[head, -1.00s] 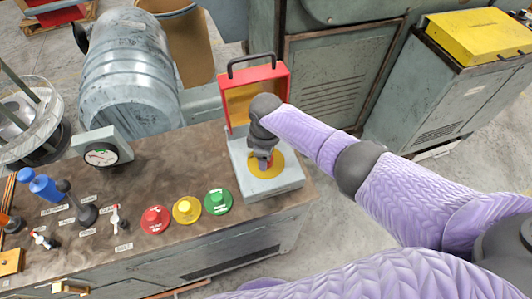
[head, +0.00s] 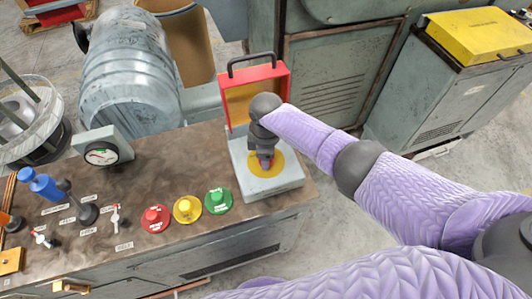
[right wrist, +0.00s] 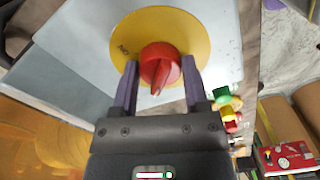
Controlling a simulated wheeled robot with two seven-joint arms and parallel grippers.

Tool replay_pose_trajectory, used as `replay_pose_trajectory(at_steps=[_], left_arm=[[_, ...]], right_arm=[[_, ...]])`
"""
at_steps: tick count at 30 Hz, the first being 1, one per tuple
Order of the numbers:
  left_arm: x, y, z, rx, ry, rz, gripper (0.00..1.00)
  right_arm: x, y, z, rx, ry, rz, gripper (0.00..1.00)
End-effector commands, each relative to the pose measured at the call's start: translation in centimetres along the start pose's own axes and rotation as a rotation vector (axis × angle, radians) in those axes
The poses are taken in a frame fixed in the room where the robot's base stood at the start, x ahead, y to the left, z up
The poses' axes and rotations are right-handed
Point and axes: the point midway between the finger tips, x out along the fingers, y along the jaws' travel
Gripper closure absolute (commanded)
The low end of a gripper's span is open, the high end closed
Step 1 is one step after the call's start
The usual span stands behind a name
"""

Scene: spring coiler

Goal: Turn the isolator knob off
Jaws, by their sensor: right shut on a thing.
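The isolator knob is red (right wrist: 161,64) and sits on a round yellow plate (right wrist: 195,32) in the right wrist view. Small lettering shows on the plate's left side. The knob's ridge points down toward the gripper, slightly tilted. My right gripper (right wrist: 160,72) has one finger on each side of the knob and is shut on it. In the head view, my right gripper (head: 265,159) comes down over the plate on a grey box (head: 290,183), hiding most of the knob. My left gripper is not in view.
The box's red lid (head: 284,82) stands open behind the gripper. To its left on the bench are green (head: 217,202), yellow (head: 187,210) and red (head: 155,218) buttons.

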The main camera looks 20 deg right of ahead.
Motion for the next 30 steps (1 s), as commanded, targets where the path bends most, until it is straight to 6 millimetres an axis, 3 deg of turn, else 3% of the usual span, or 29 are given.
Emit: replay_pose_trajectory(at_steps=[1,2,6,15,24,30], left_arm=[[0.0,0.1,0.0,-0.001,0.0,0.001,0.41],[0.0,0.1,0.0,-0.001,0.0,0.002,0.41],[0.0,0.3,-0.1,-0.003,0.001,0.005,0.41],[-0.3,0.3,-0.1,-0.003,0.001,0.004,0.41],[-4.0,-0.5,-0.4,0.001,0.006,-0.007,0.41],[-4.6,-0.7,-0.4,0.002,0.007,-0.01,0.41]], right_arm=[[0.0,0.0,0.0,-0.001,0.0,0.0,1.0],[0.0,0.0,0.0,-0.001,0.0,0.0,0.36],[0.0,0.0,0.0,-0.001,0.0,0.0,0.07],[-0.4,0.0,0.0,0.0,0.0,0.001,0.07],[-7.7,0.1,0.0,-0.001,0.001,0.004,0.07],[-9.9,0.0,0.0,-0.001,0.0,0.001,0.07]])
